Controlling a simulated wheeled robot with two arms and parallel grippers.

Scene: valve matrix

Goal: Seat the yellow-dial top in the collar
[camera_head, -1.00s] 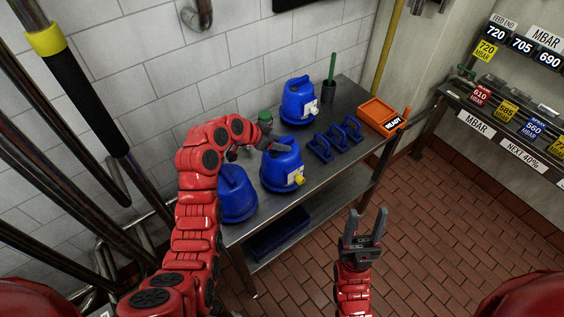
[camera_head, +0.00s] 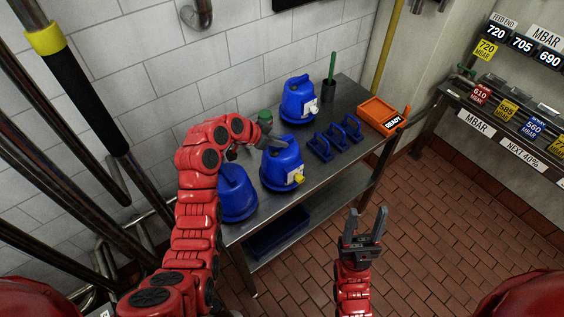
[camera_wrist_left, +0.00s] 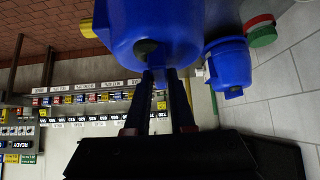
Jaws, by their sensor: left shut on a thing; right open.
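The blue top with the yellow dial (camera_head: 280,167) is over the steel bench, between two other blue tops. Its yellow dial (camera_head: 299,179) faces the front right. My left gripper (camera_head: 275,139) reaches in from the left at the upper part of this top. In the left wrist view my left gripper (camera_wrist_left: 161,76) is shut on the handle of the blue top (camera_wrist_left: 155,32), whose yellow dial (camera_wrist_left: 86,27) shows at the left. I cannot tell whether its underside touches anything, and I cannot make out the collar. My right gripper (camera_head: 367,213) is open and empty in front of the bench.
A blue top (camera_head: 237,197) stands at the near left end of the bench (camera_head: 345,160); another with a white dial (camera_head: 298,102) is farther back. Several blue looped frames (camera_head: 335,137), an orange READY bin (camera_head: 380,116) and a dark cup (camera_head: 329,91) occupy the right side. A white tiled wall is behind.

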